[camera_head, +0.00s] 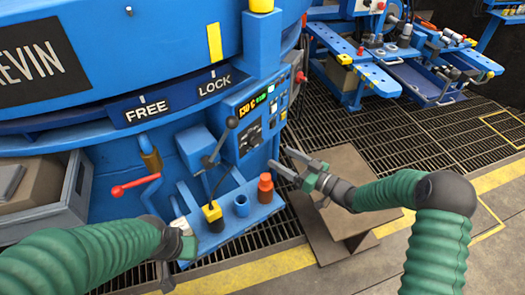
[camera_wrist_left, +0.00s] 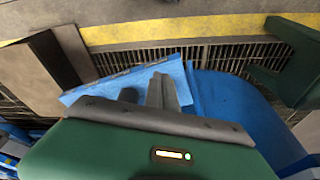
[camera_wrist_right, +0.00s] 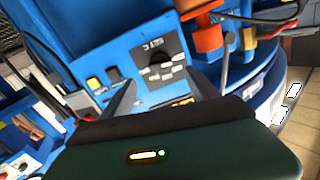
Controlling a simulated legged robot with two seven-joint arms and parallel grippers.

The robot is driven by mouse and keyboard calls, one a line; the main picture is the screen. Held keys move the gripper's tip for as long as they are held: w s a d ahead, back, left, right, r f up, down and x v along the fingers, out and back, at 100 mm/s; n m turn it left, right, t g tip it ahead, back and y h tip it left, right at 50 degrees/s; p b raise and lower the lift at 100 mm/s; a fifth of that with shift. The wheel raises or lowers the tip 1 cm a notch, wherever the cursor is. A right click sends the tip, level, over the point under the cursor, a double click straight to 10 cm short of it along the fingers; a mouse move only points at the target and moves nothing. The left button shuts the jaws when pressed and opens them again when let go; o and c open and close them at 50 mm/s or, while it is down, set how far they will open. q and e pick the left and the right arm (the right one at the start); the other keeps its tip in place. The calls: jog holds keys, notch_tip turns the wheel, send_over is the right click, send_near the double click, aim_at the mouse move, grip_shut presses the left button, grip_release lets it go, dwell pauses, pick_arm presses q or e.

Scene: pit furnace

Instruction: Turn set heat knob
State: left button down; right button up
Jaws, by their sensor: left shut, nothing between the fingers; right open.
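The set heat knob (camera_head: 250,138) is on a black plate on the blue control panel, right of the lever. In the right wrist view the knob plate (camera_wrist_right: 158,62) carries a "SET" label and faces the gripper. My right gripper (camera_head: 279,159) is open and empty, just right of and below the panel, apart from the knob. In its wrist view its fingers (camera_wrist_right: 162,92) lie on either side below the plate. My left gripper (camera_head: 184,250) is low at the shelf's front left. In its wrist view its fingers (camera_wrist_left: 161,92) are shut with nothing between them.
A lit display (camera_head: 248,108) sits above the knob. A grey lever (camera_head: 220,140) stands left of the panel. A brown stand (camera_head: 345,225) is under my right arm.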

aim_at(259, 144)
jog(key=b+x, duration=0.3)
jog(key=x, duration=0.6)
jog(key=shift+c, duration=0.4)
